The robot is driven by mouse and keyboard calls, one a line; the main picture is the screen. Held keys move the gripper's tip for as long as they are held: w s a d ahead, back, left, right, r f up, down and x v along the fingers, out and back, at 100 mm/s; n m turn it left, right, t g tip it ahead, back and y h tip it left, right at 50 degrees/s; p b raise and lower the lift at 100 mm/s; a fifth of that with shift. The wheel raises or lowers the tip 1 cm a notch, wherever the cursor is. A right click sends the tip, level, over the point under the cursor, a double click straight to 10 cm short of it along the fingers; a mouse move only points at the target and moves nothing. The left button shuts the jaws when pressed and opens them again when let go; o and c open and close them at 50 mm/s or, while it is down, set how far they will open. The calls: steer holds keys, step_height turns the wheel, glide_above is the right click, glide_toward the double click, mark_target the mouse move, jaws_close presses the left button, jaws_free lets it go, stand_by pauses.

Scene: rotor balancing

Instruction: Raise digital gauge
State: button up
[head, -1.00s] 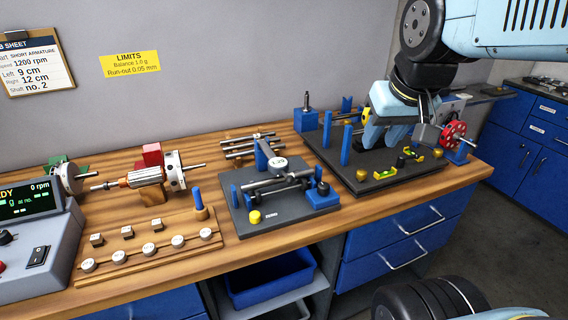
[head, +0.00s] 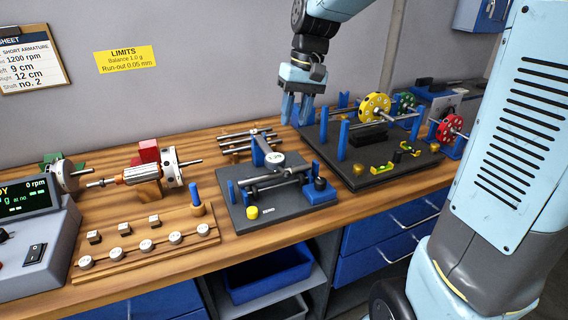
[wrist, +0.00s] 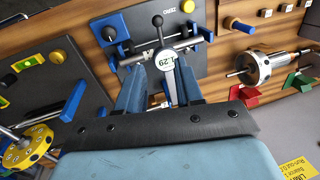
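The digital gauge (head: 274,160) is a small round dial with a white face on the dark run-out stand (head: 232,214), beside a blue post. A steel shaft (head: 270,180) lies across the stand below it. In the wrist view the gauge face (wrist: 167,60) reads about 1.29, and a lever with a black knob (wrist: 157,20) stands near it. My gripper (head: 298,116) is above the bench, up and right of the gauge in the head view. Its fingers are apart with nothing held. In the wrist view the gauge shows just beyond and between the fingertips (wrist: 158,84).
Loose shafts (head: 236,143) lie behind the stand. A weight rack (head: 150,255) and rotor (head: 143,174) are to the left.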

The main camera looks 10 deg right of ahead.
mark_target(283, 169)
steer(key=a+f, duration=0.1)
steer(key=f, duration=0.8)
steer(key=a+f, duration=0.1)
steer(key=f, duration=0.3)
steer(key=shift+s+a+f, duration=0.25)
steer(key=shift+a+f, duration=0.05)
jaws_close()
stand_by(1.0)
